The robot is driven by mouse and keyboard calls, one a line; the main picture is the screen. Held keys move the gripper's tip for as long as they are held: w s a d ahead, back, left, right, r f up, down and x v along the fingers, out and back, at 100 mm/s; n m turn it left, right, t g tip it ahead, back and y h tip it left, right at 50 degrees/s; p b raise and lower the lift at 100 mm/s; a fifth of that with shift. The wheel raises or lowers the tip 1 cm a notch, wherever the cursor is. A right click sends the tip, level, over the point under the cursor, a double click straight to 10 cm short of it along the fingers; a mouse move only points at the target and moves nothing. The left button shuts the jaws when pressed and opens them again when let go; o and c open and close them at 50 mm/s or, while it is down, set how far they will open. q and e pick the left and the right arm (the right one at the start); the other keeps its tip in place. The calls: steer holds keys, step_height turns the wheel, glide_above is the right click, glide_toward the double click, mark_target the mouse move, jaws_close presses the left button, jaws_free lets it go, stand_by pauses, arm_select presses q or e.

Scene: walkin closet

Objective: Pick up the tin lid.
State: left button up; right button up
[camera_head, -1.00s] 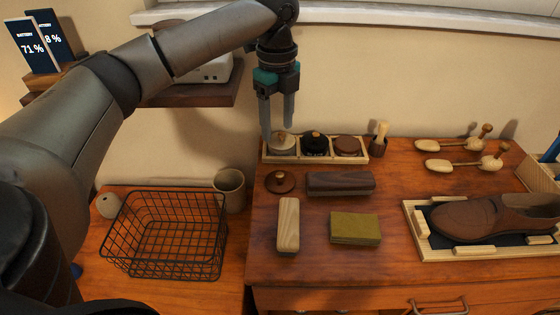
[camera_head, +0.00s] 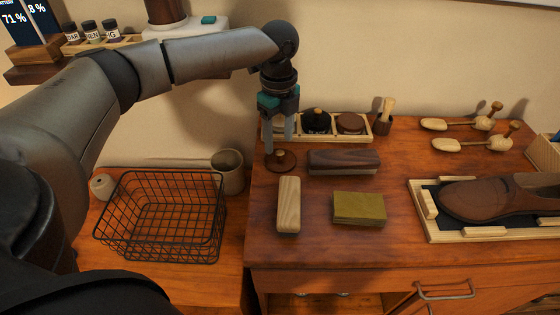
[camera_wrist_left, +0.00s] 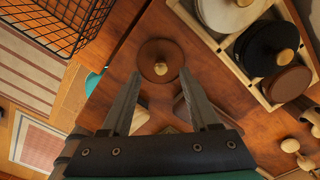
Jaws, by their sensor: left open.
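The tin lid, a round brown disc with a small brass knob (camera_head: 281,160), lies flat on the wooden desktop, in front of the tin tray. In the left wrist view the lid (camera_wrist_left: 160,60) lies just ahead of the fingertips, centred between them. My left gripper (camera_head: 278,143) points down above the lid, open and empty; its fingers hide part of the tray and the lid's back edge. The fingers (camera_wrist_left: 161,73) are spread in the wrist view. Whether they touch the lid cannot be told. My right gripper is not in view.
A wooden tray (camera_head: 333,137) with several round tins stands close behind the lid. A dark brush (camera_head: 343,161) lies close to its right, a pale wooden block (camera_head: 288,204) in front. A wire basket (camera_head: 160,218) stands left, on a lower surface. A shoe (camera_head: 490,198) sits on a tray at right.

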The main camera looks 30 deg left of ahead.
mark_target(280, 152)
arm_select(q)
steer(key=f, duration=0.3)
steer(key=shift+d+b, duration=0.2)
steer(key=shift+b, duration=0.15)
steer(key=shift+f, duration=0.25)
steer(key=shift+c, duration=1.6)
steer(key=c, duration=0.6)
jaws_close()
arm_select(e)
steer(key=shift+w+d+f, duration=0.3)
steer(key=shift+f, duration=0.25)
